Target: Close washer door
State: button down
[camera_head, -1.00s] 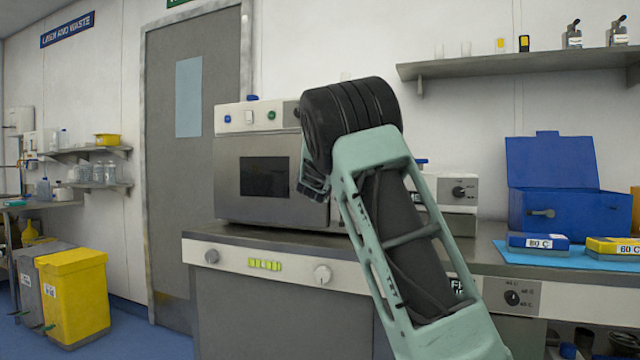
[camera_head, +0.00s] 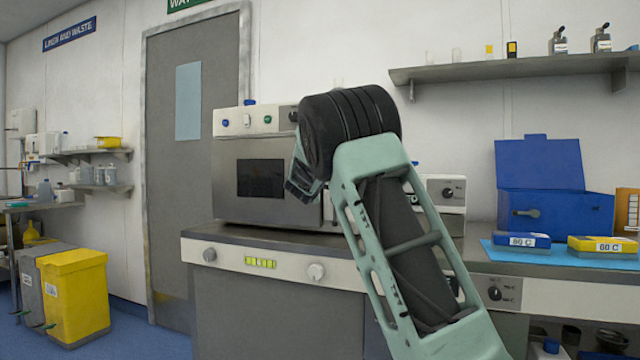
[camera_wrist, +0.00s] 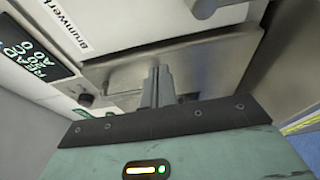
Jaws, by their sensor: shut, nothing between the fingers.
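In the wrist view my gripper (camera_wrist: 158,85) is shut and empty, its fingertips in front of a grey steel panel (camera_wrist: 118,72) that looks like a door face. I cannot tell whether they touch it. The panel lies beside a white control face with a dark display (camera_wrist: 25,50). In the head view a steel bench-top machine (camera_head: 262,145) has a dark window (camera_head: 261,178) in its front. Below the worktop is a grey cabinet front (camera_head: 275,315) under a knobbed panel (camera_head: 225,256). Which one is the washer door is unclear.
The steel counter (camera_head: 400,240) runs across. A blue open box (camera_head: 552,210), a blue pack (camera_head: 521,241) and a yellow pack (camera_head: 600,246) are at the right. A wall shelf (camera_head: 500,70) hangs above. Yellow bin (camera_head: 75,295) stands at left; floor (camera_head: 140,345) before it is clear.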

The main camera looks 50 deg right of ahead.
jog(key=s+b, duration=0.3)
jog(key=s, duration=0.6)
jog(key=shift+d+f, duration=0.15)
jog(key=shift+d, duration=0.15)
